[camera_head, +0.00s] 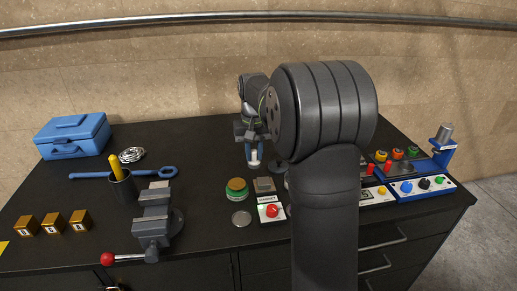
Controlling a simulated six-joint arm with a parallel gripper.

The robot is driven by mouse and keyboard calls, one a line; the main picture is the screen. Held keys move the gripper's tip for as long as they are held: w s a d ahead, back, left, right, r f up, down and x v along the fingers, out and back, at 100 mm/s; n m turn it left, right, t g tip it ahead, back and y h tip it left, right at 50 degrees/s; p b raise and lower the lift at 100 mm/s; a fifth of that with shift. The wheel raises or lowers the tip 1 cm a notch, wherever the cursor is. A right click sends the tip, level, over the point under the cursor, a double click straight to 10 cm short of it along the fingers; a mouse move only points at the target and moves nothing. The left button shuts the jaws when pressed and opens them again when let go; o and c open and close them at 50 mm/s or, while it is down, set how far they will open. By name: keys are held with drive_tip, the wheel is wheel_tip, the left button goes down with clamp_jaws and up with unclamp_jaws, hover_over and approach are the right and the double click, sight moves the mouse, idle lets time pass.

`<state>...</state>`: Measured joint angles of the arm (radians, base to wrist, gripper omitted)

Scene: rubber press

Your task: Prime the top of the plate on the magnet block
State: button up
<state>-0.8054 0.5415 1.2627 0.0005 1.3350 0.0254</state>
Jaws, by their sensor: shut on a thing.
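My gripper (253,150) points down over the back middle of the bench. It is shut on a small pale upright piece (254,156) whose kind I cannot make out. A square grey-brown plate (264,184) lies in front of my gripper and slightly right, apart from the held piece. It seems to sit on the magnet block, behind a white panel (267,200) with a red button (272,211). The block is hard to tell from the plate. Left of the plate stands a round green pot with an orange-brown top (237,185). My arm hides the area to the right.
A blue press station (425,172) stands right.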

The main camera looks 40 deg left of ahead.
sight(254, 160)
drive_tip(key=shift+f, duration=3.3)
drive_tip(key=shift+w+d+r, duration=0.15)
drive_tip(key=shift+w+d, duration=0.4)
drive_tip(key=shift+d, duration=0.15)
drive_tip(key=shift+w+d, duration=0.2)
drive_tip(key=shift+w, duration=0.05)
drive_tip(key=shift+w+d+f, duration=0.15)
drive_tip(key=shift+w+d, duration=0.5)
drive_tip(key=shift+d, duration=0.1)
drive_tip(key=shift+w+d+f, duration=0.1)
drive_tip(key=shift+w+d, duration=0.5)
drive_tip(key=shift+d, duration=0.1)
drive_tip(key=shift+s+a, duration=1.8)
drive_tip(key=shift+a, duration=0.25)
drive_tip(key=shift+s+a+r, duration=0.1)
drive_tip(key=shift+a+r, duration=0.05)
drive_tip(key=shift+r, duration=0.45)
drive_tip(key=shift+s+a+r, duration=0.1)
drive_tip(key=shift+r, duration=3.35)
